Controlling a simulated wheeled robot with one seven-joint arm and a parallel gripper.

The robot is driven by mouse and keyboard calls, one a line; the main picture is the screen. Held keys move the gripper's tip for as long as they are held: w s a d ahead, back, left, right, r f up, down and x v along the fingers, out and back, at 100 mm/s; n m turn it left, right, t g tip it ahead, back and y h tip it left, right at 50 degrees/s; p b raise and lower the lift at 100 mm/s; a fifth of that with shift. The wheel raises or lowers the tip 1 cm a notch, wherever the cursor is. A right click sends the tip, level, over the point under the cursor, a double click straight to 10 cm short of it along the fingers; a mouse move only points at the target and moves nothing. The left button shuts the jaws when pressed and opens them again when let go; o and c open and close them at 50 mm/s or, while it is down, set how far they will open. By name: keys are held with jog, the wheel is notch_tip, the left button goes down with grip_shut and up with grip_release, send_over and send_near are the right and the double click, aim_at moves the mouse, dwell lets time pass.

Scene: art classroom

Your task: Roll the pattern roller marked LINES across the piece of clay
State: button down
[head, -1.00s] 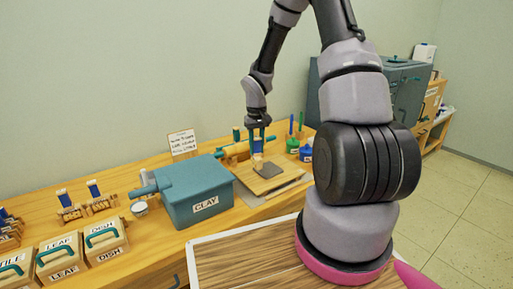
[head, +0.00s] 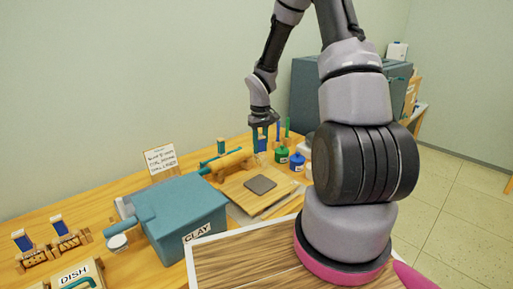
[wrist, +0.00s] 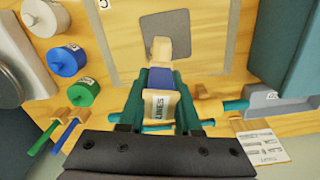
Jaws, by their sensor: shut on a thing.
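My gripper (wrist: 156,100) is shut on the pattern roller (wrist: 160,78), which has a blue handle section and a pale label reading LINES. In the head view my gripper (head: 260,132) holds the roller (head: 261,145) beyond the clay. The piece of clay (head: 260,184) is a flat dark grey square on a wooden board (head: 236,190). In the wrist view the clay (wrist: 178,25) shows above the roller, whose wooden end overlaps its near edge in the picture. The roller looks apart from the clay in the head view; its height is unclear.
A teal box marked CLAY (head: 180,215) stands left of the board. A wooden rolling pin (head: 228,161) lies behind it. Green (head: 282,154) and blue (head: 298,162) jars stand to the right. A sign (head: 160,158) stands at the wall.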

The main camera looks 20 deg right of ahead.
jog(key=shift+s+d+f+n, duration=0.1)
jog(key=shift+d+f+n, duration=0.4)
jog(key=shift+f, duration=0.45)
jog(key=shift+s+d+f+n, duration=0.15)
jog(key=shift+d+f+n, duration=0.35)
jog(key=shift+f, duration=0.5)
jog(key=shift+s+d+f+n, duration=0.1)
jog(key=shift+d+f+n, duration=0.4)
jog(key=shift+f, duration=0.45)
jog(key=shift+f, duration=0.55)
jog(key=shift+w+d, duration=0.15)
jog(key=shift+d, duration=0.1)
jog(key=shift+a, duration=0.1)
